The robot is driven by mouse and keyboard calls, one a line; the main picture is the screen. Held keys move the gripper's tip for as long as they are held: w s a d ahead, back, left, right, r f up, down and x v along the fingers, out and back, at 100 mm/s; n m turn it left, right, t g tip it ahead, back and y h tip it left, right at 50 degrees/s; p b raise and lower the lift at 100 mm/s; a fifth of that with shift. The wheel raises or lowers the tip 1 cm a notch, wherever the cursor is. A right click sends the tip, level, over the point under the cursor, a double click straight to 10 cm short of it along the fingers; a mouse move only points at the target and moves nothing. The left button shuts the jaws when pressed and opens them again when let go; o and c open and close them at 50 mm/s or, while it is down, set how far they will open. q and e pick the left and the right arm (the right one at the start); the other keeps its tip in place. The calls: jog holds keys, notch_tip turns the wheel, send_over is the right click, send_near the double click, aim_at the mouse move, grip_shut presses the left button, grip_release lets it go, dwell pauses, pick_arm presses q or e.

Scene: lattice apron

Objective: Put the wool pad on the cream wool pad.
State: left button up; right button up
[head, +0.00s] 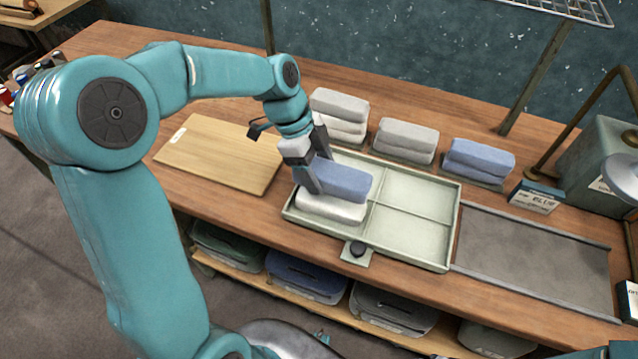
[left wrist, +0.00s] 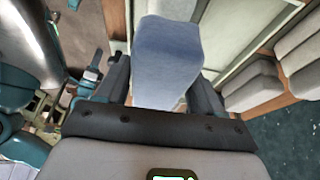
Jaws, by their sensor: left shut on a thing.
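The blue wool pad (head: 345,182) is between the fingers of my left gripper (head: 312,165), which is shut on it. It also fills the middle of the left wrist view (left wrist: 167,65). The cream wool pad (head: 331,207) lies in the left part of the pale green tray (head: 447,225). The blue pad is directly over the cream pad, roughly lined up with it and level. I cannot tell whether the two touch. The fingers and the blue pad hide part of the cream pad. My right gripper does not show.
The tray's right compartments are empty. A lamp (head: 625,172) stands at right.

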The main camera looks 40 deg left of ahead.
pick_arm(q)
notch_tip(320, 180, down, 6)
jog(key=shift+r, duration=0.15)
dwell(0.3)
jog(key=o, duration=1)
